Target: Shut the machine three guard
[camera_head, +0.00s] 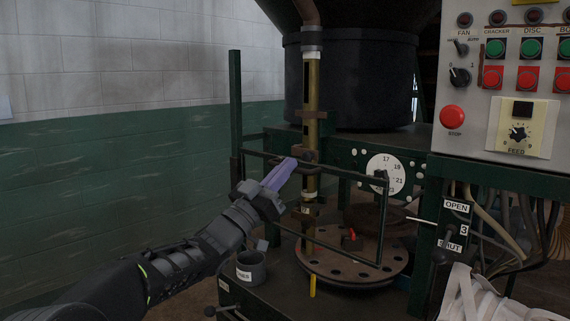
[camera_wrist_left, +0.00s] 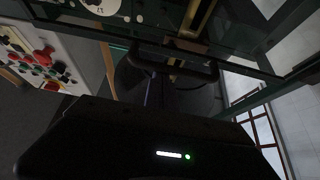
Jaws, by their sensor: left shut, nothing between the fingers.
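The guard (camera_head: 347,175) looks like a dark green bar frame beside the green upright post at the left, reaching across in front of the brass column and the round perforated plate. I cannot tell how far it stands from its shut position. My left gripper (camera_head: 283,172) has purple fingers, closed together and empty. Its tips are at the guard's upper bar, near the column; I cannot tell whether they touch. A label plate with OPEN, 3 and SHUT (camera_head: 454,228) is on the right, with a dark lever (camera_head: 441,248) by it. My right gripper is not in view.
A control panel (camera_head: 480,110) with buttons and knobs stands at the upper right; it also shows in the left wrist view (camera_wrist_left: 45,60). A grey cup (camera_head: 251,268) stands below my left wrist. White strap-like material (camera_head: 490,295) lies at the lower right. The left side is open.

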